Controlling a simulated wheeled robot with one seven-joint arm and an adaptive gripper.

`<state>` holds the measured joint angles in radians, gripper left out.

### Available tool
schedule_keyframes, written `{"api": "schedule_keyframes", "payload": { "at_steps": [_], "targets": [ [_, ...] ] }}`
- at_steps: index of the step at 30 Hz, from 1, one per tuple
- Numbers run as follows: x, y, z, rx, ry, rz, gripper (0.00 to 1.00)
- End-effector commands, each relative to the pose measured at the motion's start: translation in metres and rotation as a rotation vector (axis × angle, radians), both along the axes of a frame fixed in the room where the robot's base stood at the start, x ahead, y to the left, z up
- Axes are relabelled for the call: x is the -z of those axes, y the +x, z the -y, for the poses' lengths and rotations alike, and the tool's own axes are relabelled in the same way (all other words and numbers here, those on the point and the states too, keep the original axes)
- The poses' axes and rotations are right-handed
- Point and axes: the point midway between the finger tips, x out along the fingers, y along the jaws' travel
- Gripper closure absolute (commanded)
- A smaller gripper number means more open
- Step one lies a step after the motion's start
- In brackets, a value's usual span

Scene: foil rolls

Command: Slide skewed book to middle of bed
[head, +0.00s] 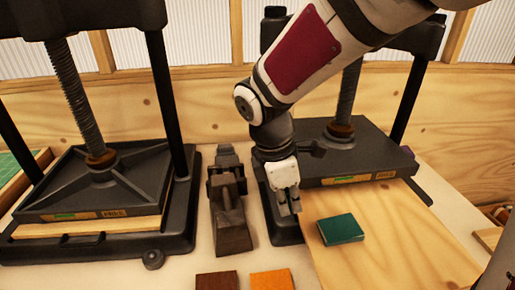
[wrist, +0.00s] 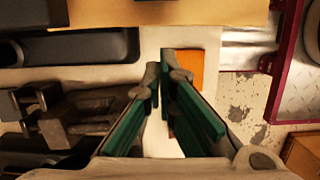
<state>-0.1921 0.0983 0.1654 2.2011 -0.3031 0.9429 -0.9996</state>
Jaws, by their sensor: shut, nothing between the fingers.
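A small green book (head: 341,229) lies flat on the light wooden board (head: 385,245) that extends forward from the right-hand press (head: 345,158). The book looks slightly turned against the board's left edge and sits near that edge. My gripper (head: 288,208) points down just left of the book, apart from it, near the board's left edge. In the wrist view my gripper (wrist: 166,60) shows its green-lined fingers closed together and empty. I cannot make out the book in the wrist view. A tan strip (wrist: 150,14) at the top there may be the board.
A second dark press (head: 95,185) stands at left. A dark metal and wood clamp (head: 231,210) stands between the presses. A brown block (head: 216,281) and an orange block (head: 271,280) lie at the front. The board right of the book is clear.

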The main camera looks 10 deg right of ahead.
Motion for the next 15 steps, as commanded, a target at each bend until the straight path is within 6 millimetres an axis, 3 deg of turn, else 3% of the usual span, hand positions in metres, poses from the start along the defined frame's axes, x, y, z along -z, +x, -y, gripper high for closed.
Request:
{"api": "schedule_keyframes", "payload": {
  "at_steps": [8, 15],
  "targets": [
    [0.022, 0.001, 0.002, -0.036, -0.007, -0.019, 1.0],
    [0.067, 0.0, 0.014, -0.034, -0.008, -0.021, 1.0]
  ]
}}
